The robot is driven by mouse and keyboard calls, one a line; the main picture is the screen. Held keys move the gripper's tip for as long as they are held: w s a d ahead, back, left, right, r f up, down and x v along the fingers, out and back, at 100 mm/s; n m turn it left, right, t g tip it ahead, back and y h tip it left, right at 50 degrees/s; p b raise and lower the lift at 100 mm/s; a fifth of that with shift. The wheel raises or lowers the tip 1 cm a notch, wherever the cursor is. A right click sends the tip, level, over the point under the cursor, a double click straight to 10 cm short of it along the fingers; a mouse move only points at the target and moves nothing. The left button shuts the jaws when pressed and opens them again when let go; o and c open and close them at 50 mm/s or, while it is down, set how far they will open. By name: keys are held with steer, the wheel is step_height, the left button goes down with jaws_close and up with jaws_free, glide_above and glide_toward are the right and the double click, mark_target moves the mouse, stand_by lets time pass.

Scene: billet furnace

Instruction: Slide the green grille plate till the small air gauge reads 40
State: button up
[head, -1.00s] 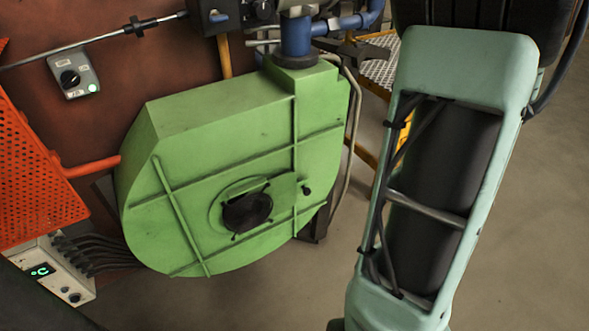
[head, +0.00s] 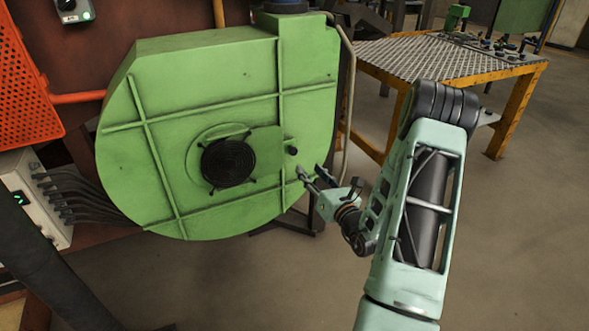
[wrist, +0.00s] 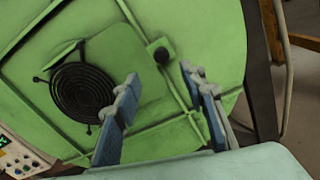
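The green grille plate (head: 268,148) lies flat on the face of the green blower housing (head: 200,85), just right of the round black grille (head: 229,162). A small black knob (head: 292,151) sticks out at its right edge. My gripper (head: 311,172) is open and empty, just below and right of the knob in the head view. In the wrist view the plate (wrist: 128,50) and knob (wrist: 161,55) show beyond my open fingers (wrist: 160,78), the knob lying between their directions and apart from them. The small air gauge shows in neither view.
An orange perforated guard (head: 25,85) and a pale control box (head: 30,200) with cables stand at the left. A yellow-framed workbench (head: 450,62) with a mesh top stands behind my arm. The floor right of the housing is open.

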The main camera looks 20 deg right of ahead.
mark_target(295, 152)
steer(key=w+b, duration=0.2)
steer(key=w, duration=0.9)
steer(key=shift+a, duration=0.15)
steer(key=shift+s, duration=0.1)
jaws_close()
